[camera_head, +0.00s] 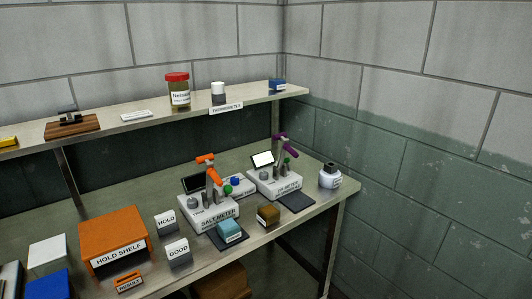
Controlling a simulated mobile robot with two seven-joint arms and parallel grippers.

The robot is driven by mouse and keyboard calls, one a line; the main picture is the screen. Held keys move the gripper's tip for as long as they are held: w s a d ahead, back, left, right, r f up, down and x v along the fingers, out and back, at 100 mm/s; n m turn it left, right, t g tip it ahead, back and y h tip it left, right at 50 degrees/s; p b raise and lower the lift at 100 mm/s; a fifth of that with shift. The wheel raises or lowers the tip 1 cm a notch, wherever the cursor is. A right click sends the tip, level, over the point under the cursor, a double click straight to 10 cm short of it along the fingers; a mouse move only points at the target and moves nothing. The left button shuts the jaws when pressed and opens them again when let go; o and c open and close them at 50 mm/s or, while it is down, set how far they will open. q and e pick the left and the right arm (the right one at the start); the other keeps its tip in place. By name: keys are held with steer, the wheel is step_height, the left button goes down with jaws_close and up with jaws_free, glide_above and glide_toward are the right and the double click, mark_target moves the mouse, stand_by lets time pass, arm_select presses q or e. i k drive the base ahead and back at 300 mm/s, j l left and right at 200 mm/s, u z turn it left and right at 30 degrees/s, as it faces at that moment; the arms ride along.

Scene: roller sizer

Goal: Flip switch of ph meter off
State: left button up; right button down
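The pH meter (275,187) is a white box on the right part of the bench, with a label on its front that is small and hard to read. Its small tilted screen (262,160) is lit white. A purple-topped probe or stand (280,139) rises from it, with a small green part beside it. A grey knob (265,175) sits on its top left. I cannot tell which part is the switch or its position. Neither of my grippers shows in the head view.
The salt meter (210,213), with a dark screen and orange-topped part, stands left of the pH meter. A dark pad (297,201) lies in front, and a white bottle (330,177) stands to the right. A shelf (140,127) runs above. An orange hold shelf (113,234) is left.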

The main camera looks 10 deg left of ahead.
mark_target(287, 161)
steer(key=i+j, duration=0.1)
steer(key=j, duration=0.25)
steer(key=i+l+u, duration=0.25)
steer(key=l, duration=0.25)
steer(key=i+l+u, duration=0.15)
steer(key=l+u, duration=0.15)
steer(key=l, duration=0.25)
steer(key=i+l+u, duration=0.1)
steer(key=l+u, duration=0.15)
steer(key=l, duration=0.35)
steer(key=i+l+u, duration=0.1)
steer(key=l+u, duration=0.15)
steer(key=l, duration=0.35)
